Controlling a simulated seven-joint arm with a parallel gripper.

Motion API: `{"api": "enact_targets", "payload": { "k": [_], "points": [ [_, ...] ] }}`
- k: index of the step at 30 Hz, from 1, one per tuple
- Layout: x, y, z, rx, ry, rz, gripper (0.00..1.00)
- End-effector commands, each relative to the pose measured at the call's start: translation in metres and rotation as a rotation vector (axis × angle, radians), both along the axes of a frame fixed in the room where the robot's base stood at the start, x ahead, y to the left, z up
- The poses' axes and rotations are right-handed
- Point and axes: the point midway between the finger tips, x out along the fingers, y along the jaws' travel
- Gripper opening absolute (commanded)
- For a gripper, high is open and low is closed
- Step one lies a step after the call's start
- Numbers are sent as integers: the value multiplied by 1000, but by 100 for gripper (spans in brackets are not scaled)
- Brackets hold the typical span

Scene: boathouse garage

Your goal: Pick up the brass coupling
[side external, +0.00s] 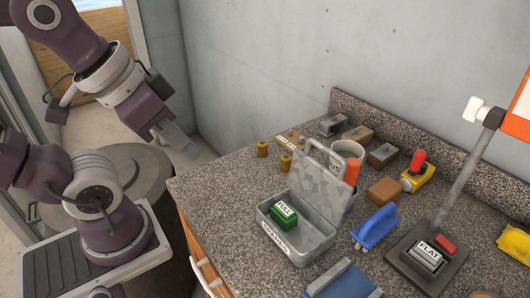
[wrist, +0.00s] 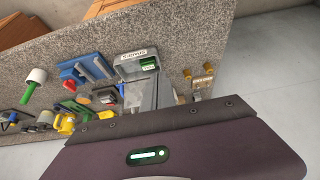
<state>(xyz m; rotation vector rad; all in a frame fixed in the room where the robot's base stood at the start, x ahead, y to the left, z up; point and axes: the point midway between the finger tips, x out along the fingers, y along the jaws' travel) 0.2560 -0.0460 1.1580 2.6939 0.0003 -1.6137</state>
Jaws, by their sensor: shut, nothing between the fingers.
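Two small brass cylinders stand near the counter's left side in the side view, one at the back (side external: 262,149) and one nearer the grey box (side external: 285,163). In the wrist view, brass pieces show at the right of the counter (wrist: 187,74) and (wrist: 208,69). I cannot tell which is the brass coupling. My gripper (side external: 188,150) is shut and empty, raised to the left of the counter and apart from the brass pieces.
An open grey metal box (side external: 312,240) holds a green block (side external: 284,214). Beside it stand a white-and-orange roll, a wooden block (side external: 386,191), a blue brush-like tool (side external: 375,227) and a lamp-like post on a dark base (side external: 400,250). Concrete walls border the counter's back.

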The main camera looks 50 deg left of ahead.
Motion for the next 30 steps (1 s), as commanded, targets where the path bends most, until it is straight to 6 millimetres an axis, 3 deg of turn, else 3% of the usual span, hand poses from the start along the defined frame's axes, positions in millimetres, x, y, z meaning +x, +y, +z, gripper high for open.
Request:
{"api": "enact_targets", "payload": {
  "k": [12, 21, 30],
  "points": [
    [0, 0, 0, 0, 0, -1, 0],
    [0, 0, 0, 0, 0, -1, 56],
    [2, 1, 1, 6, 3, -6, 56]
  ]
}}
